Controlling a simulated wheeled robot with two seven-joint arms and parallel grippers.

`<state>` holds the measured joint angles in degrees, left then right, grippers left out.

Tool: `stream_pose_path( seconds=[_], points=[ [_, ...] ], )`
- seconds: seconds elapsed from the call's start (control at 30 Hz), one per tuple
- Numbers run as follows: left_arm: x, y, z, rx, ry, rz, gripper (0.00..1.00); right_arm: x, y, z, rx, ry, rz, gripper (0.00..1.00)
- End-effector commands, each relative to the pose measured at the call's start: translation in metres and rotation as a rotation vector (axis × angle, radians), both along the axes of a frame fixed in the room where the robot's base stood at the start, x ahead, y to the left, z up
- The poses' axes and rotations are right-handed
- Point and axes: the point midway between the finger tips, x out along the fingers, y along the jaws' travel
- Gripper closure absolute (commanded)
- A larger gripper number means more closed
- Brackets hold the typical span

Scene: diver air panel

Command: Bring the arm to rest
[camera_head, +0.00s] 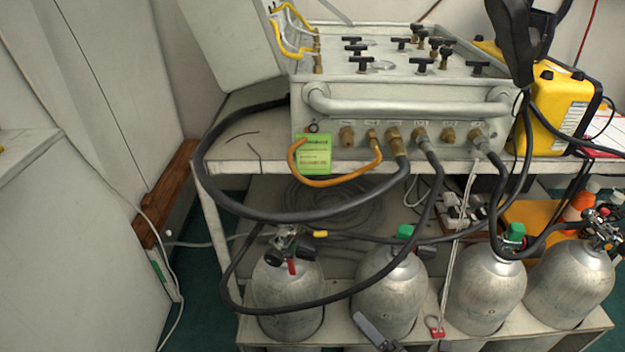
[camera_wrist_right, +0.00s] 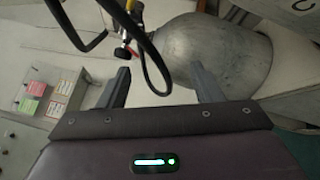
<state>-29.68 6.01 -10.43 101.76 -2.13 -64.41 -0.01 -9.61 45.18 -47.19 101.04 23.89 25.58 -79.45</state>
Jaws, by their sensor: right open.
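My right gripper (camera_wrist_right: 160,75) shows in the right wrist view with two dark fingers wide apart. Nothing is held between them. A grey metal cylinder (camera_wrist_right: 225,50) lies beyond the fingertips, with a valve and black hoses beside it; whether a finger touches the cylinder I cannot tell. In the head view a dark tapering shape hangs at the top right in front of the panel, and a grey bar shows at the bottom edge; which is part of my right gripper is unclear. My left gripper is not in view.
A grey air panel (camera_head: 395,105) with black knobs stands on a white trolley (camera_head: 225,165). Hoses loop down from it across several cylinders (camera_head: 390,290) below. A yellow case (camera_head: 560,105) stands at its right. The floor at the left shows some free room.

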Motion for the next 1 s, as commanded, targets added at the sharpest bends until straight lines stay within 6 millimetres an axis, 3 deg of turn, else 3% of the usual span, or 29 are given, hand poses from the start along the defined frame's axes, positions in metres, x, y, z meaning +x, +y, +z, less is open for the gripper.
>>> stream_pose_path(
  seconds=[0.13,0.27,0.4,0.53,0.7,0.93,1.0],
  points=[
    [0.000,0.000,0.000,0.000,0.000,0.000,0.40,0.019,-0.002,-0.036,0.174,0.347,-0.169,0.41],
    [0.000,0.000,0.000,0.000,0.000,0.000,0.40,0.020,-0.015,-0.086,0.401,0.746,-0.411,0.41],
    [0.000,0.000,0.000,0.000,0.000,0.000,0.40,-0.007,-0.033,-0.137,0.639,1.120,-0.714,0.41],
    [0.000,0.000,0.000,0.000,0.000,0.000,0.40,-0.041,-0.045,-0.167,0.797,1.346,-0.958,0.41],
    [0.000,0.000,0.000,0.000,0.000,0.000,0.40,-0.084,-0.055,-0.192,0.941,1.534,-1.230,0.41],
    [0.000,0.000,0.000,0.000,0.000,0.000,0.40,-0.144,-0.061,-0.209,1.075,1.703,-1.581,0.41],
    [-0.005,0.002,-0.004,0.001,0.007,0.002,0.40,-0.148,-0.064,-0.213,1.071,1.702,-1.592,0.41]
  ],
)
